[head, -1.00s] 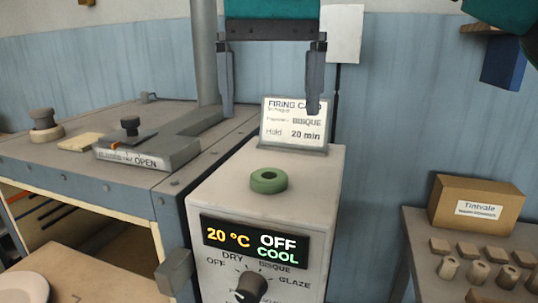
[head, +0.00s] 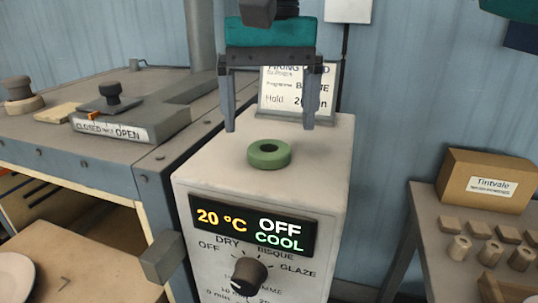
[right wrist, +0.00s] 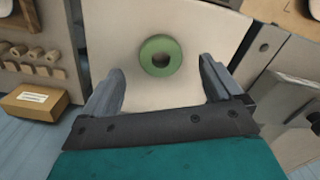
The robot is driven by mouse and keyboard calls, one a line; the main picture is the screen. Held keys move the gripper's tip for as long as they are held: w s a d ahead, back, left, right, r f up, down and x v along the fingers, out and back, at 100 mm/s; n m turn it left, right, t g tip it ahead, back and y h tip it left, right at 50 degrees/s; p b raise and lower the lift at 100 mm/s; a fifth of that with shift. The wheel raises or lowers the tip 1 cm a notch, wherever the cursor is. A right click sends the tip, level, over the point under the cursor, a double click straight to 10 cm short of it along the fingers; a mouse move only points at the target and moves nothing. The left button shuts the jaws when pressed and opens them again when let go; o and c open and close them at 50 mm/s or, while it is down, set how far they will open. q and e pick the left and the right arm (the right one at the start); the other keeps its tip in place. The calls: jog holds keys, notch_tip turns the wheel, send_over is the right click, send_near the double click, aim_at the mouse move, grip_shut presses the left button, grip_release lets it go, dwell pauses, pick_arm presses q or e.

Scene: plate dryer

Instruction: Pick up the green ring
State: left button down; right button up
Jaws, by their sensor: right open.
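The green ring (head: 269,154) lies flat on top of the white control box (head: 215,165), behind the box's lit display. My right gripper (head: 270,128) is open and empty, with its fingers pointing down above and slightly behind the ring in the head view. In the right wrist view the ring (right wrist: 160,56) shows whole, beyond the fingertips and roughly centred between the two fingers (right wrist: 162,75). The fingers do not touch it. My left gripper is not in view.
A firing card (head: 297,92) stands at the back of the box top, behind the gripper. A kiln top (head: 80,145) with a sliding handle is at left. A cardboard box (head: 486,180) and small clay pieces sit on a table at right.

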aim_at(269, 148)
jog(key=f, duration=0.4)
jog(key=shift+w+f, duration=0.15)
jog(key=shift+w, duration=0.05)
jog(key=shift+c, duration=0.2)
jog(key=c, duration=1.1)
